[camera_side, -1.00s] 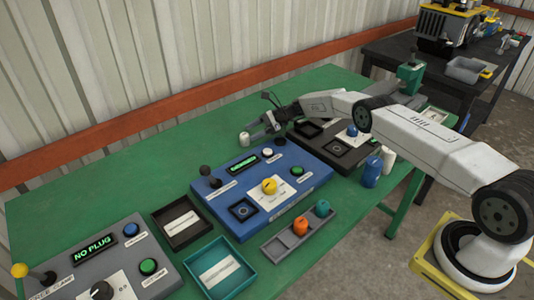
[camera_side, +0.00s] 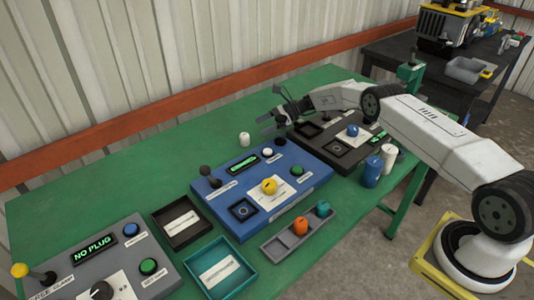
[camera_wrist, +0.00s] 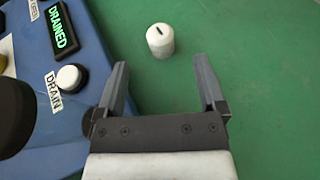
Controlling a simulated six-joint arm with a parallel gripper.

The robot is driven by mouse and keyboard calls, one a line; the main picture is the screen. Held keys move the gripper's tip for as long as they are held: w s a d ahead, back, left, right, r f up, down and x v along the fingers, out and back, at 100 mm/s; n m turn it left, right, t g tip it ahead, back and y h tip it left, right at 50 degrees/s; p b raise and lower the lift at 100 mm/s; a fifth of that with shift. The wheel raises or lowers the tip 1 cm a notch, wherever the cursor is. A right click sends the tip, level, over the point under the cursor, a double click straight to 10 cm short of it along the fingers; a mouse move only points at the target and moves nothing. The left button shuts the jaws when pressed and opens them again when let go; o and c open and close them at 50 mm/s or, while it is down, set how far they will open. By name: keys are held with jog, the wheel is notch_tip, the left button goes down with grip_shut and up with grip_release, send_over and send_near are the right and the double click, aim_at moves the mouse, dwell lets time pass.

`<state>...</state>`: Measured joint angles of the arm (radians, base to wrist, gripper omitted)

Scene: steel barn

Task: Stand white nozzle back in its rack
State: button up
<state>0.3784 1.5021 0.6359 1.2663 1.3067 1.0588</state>
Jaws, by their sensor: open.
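The white nozzle (camera_side: 244,139) is a small white cylinder standing upright on the green table, behind the blue panel. In the wrist view the white nozzle (camera_wrist: 160,45) shows a dark slot in its top and stands just beyond the fingertips, clear of them. My gripper (camera_side: 268,122) is open and empty, to the right of the nozzle; the wrist view shows its two fingers (camera_wrist: 161,65) spread apart. The grey rack (camera_side: 281,249) lies at the table's front, with an orange nozzle (camera_side: 301,228) and a teal nozzle (camera_side: 322,209) in it and its left place empty.
The blue panel (camera_side: 220,203) with knobs and a yellow knob (camera_side: 269,186) lies between the nozzle and the rack. A black tray (camera_side: 164,236) and a teal tray (camera_side: 245,280) lie left of the rack. Blue and white cylinders stand at right. Bare table surrounds the nozzle.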

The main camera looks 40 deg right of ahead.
jog(key=shift+r, duration=0.1)
notch_tip(320, 180, up, 16)
jog(key=n+g+h, duration=0.2)
jog(key=n+h, duration=0.9)
jog(key=n, duration=1.5)
send_over(245, 135)
jog(key=s, duration=0.3)
jog(key=shift+w+d+f, duration=0.1)
jog(key=shift+w+f, duration=0.1)
jog(key=shift+f, duration=2.2)
jog(key=shift+w+d+f, duration=0.1)
jog(key=shift+w+f, duration=0.15)
jog(key=shift+f, duration=2.1)
jog(key=shift+w+f, duration=0.2)
jog(key=shift+f, duration=2.2)
